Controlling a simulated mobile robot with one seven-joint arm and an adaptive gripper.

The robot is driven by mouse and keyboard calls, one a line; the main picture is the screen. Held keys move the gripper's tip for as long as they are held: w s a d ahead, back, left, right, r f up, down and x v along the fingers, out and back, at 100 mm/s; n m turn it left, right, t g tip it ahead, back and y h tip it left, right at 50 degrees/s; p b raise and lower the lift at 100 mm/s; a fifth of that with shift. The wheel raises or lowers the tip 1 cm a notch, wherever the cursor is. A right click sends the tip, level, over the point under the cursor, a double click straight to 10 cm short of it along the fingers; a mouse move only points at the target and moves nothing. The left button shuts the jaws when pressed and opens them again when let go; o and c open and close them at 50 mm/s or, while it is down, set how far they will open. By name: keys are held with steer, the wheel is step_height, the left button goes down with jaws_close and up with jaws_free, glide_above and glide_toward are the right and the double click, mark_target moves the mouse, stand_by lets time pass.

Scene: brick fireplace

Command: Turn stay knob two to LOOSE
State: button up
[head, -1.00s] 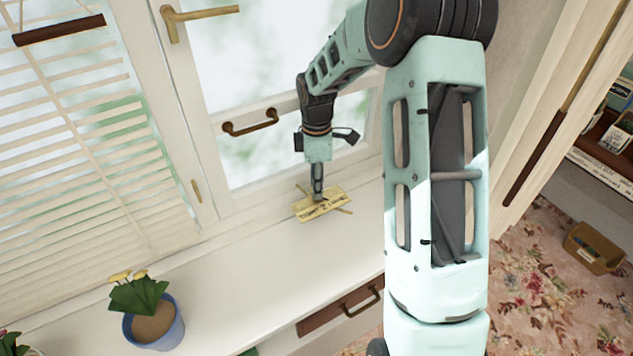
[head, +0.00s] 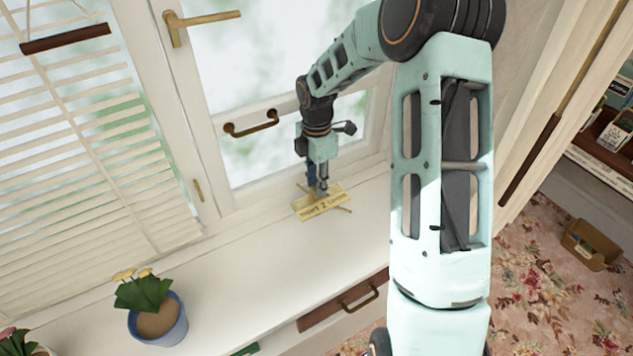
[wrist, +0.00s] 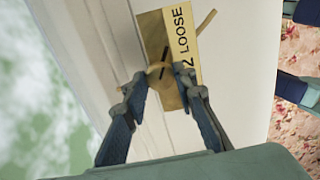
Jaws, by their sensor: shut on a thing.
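The brass label plate (head: 322,208) lies on the white windowsill and reads "2" with "LOOSE" at one end. A thin brass-coloured bar, the stay knob (wrist: 157,68), stands over the plate beside the lettering. My gripper (wrist: 162,88) has its two fingers on either side of the knob, shut on it. My gripper also shows in the head view (head: 319,192), pointing down at the plate. The part of the knob between the fingertips is partly hidden.
The window frame with a brass handle (head: 252,127) rises close behind my gripper. The sill (head: 245,265) between pot and plate is clear. A drawer handle (head: 358,299) is below the sill's front edge.

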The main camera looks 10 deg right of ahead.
steer(key=o, duration=1.2)
steer(key=shift+c, duration=0.2)
step_height(320, 180, up, 12)
